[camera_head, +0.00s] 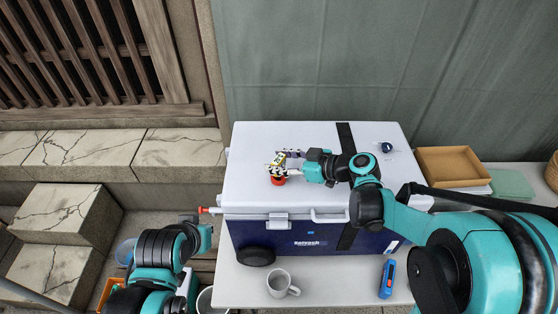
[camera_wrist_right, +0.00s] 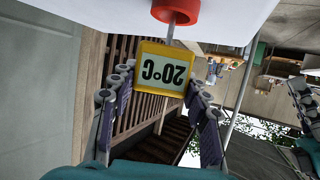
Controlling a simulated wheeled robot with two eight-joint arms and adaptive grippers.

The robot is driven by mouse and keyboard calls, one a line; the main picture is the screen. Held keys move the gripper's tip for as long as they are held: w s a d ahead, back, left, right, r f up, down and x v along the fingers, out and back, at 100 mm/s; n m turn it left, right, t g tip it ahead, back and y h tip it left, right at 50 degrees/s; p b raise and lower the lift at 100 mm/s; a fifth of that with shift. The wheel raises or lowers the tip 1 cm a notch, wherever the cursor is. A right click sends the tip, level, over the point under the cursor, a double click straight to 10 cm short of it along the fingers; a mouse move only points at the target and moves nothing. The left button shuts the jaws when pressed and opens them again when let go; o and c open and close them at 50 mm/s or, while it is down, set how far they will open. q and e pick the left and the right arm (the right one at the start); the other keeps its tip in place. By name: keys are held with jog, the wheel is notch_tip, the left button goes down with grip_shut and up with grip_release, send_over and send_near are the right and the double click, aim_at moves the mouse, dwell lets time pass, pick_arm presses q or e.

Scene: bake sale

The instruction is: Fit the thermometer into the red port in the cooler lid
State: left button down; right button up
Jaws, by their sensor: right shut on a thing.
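The thermometer has a yellow square head with a display reading 20°C, upside down in the right wrist view (camera_wrist_right: 164,70). My right gripper (camera_head: 285,162) is shut on that head, above the left part of the white cooler lid (camera_head: 260,142). A thin metal stem runs from the head to the red port (camera_wrist_right: 176,9). The stem tip meets the port's edge; I cannot tell whether it is inside. In the head view the red port (camera_head: 278,181) shows just below the gripper. My left gripper (camera_head: 196,222) is left of the cooler, and its jaws are unclear.
The blue cooler body (camera_head: 310,237) stands on a white table (camera_head: 340,285). A grey mug (camera_head: 279,284) and a blue tool (camera_head: 387,279) lie in front. A brown tray (camera_head: 451,166) is at right. A dark strap (camera_head: 345,135) crosses the lid.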

jog(key=shift+f+b, duration=1.2)
jog(key=shift+f, duration=0.2)
jog(key=o, duration=1.2)
jog(key=v, duration=1.2)
